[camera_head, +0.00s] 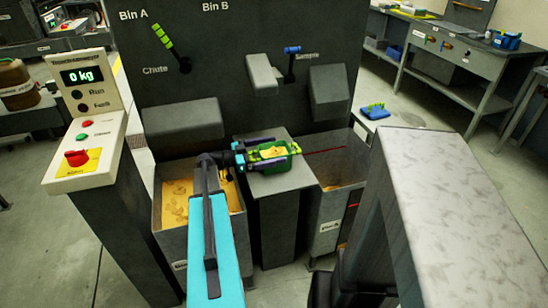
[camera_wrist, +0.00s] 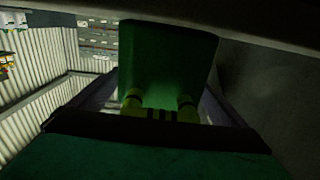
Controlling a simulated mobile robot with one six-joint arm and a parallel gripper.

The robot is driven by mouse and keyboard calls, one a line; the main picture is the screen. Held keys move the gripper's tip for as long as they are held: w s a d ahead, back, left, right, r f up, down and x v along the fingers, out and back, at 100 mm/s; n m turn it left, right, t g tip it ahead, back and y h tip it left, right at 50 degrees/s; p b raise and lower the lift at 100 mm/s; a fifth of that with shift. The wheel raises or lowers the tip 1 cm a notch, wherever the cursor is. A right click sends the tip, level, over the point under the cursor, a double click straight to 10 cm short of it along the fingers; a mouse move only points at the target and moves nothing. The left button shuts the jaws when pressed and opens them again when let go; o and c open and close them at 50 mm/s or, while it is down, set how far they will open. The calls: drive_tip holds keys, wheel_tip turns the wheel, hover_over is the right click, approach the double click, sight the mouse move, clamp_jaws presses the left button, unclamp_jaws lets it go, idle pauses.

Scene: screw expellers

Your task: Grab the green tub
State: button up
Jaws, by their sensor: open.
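The green tub (camera_head: 292,149) holds yellow-brown material and sits on the grey pedestal (camera_head: 284,182) between the two bins. My gripper (camera_head: 267,153) reaches in from the left, with one finger along each long side of the tub. The jaws are open; whether the fingers touch the tub is not clear. In the wrist view the tub (camera_wrist: 168,55) stands dark green straight ahead between my fingers (camera_wrist: 160,108), with two yellow-green pegs at its near end. The tub's underside is hidden.
A left bin (camera_head: 168,217) and a right bin (camera_head: 352,165) with yellow-brown material flank the pedestal. Grey spouts (camera_head: 328,92) jut from the dark panel above. A control stand (camera_head: 85,140) reading 0 kg is at left. A blue object (camera_head: 375,112) lies behind, at right.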

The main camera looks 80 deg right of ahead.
drive_tip(key=c, duration=1.3)
drive_tip(key=shift+r, duration=0.15)
drive_tip(key=shift+r, duration=0.45)
drive_tip(key=w+a+r+b, duration=0.1)
drive_tip(key=w+a+r, duration=0.1)
drive_tip(key=a, duration=0.5)
drive_tip(key=w+a+r+b, duration=0.1)
drive_tip(key=w+a, duration=0.4)
drive_tip(key=a, duration=0.2)
drive_tip(key=shift+a+r, duration=0.25)
drive_tip(key=shift+r, duration=0.15)
